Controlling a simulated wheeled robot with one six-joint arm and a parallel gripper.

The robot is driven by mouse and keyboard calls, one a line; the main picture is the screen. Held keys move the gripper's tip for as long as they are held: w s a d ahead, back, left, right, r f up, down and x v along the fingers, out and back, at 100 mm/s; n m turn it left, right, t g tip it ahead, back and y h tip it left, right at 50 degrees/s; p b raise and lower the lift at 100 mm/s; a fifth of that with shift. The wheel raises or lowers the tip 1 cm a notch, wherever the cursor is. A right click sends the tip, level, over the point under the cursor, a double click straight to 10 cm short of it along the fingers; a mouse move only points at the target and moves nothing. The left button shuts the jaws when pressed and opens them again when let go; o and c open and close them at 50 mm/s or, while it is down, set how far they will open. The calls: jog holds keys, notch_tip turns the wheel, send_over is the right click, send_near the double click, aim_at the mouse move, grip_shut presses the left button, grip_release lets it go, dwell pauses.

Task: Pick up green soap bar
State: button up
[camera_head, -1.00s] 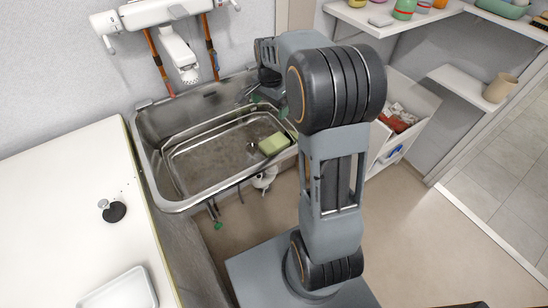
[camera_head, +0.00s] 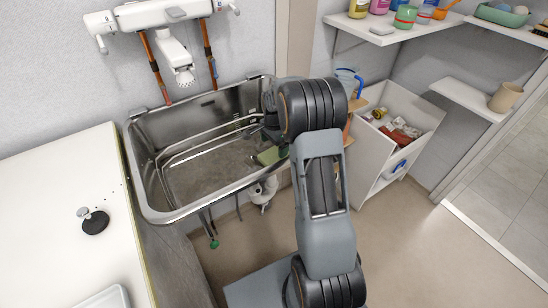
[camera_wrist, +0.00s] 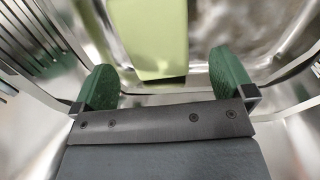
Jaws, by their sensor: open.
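The green soap bar (camera_head: 267,156) lies in the right part of the metal basin (camera_head: 157,214), partly hidden behind my arm in the head view. In the wrist view the soap bar (camera_wrist: 158,38) is light green and lies just ahead of my gripper (camera_wrist: 165,82), between the lines of its two green fingertips. I cannot tell the exact height of the fingers above the bar. In the head view my gripper is mostly hidden by the arm.
The basin's steep walls surround the gripper. A tap unit (camera_head: 165,14) hangs on the wall above. A white counter (camera_head: 50,190) is at left, and a white bin cabinet (camera_head: 372,150) stands to the right.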

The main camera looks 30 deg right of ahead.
aim_at(274, 153)
jog(key=f+b, duration=0.1)
jog(key=f, duration=0.4)
jog(key=shift+s+f, duration=0.1)
jog(key=shift+s, duration=0.1)
jog(key=c, duration=1)
jog(key=shift+r, duration=0.2)
